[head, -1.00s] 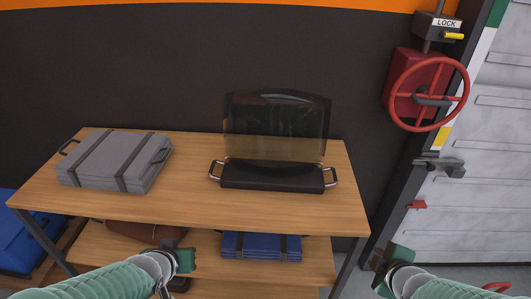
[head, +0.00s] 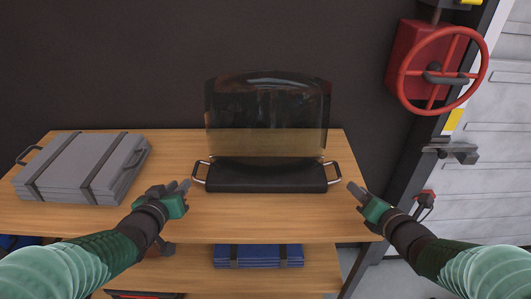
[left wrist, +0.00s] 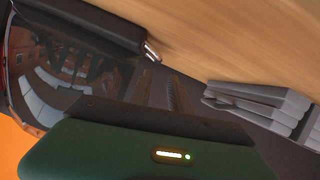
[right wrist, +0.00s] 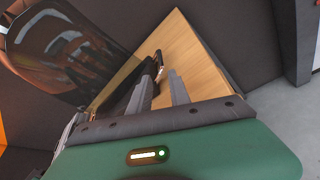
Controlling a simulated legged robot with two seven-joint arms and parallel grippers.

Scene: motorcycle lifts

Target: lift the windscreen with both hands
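The windscreen (head: 267,110) is a dark, see-through curved panel standing upright on a black base bar (head: 265,178) on the wooden table. The bar has a metal handle at each end, a left handle (head: 199,173) and a right handle (head: 334,174). My left gripper (head: 182,187) is open and empty, just left of and in front of the left handle. My right gripper (head: 353,189) is open and empty, just right of and in front of the right handle. The windscreen also shows in the left wrist view (left wrist: 60,65) and the right wrist view (right wrist: 68,50).
A grey strapped case (head: 82,168) lies on the table (head: 265,221) at the left. A blue case (head: 258,256) sits on the lower shelf. A red valve wheel (head: 437,72) is on the wall at the right. The tabletop in front of the windscreen is clear.

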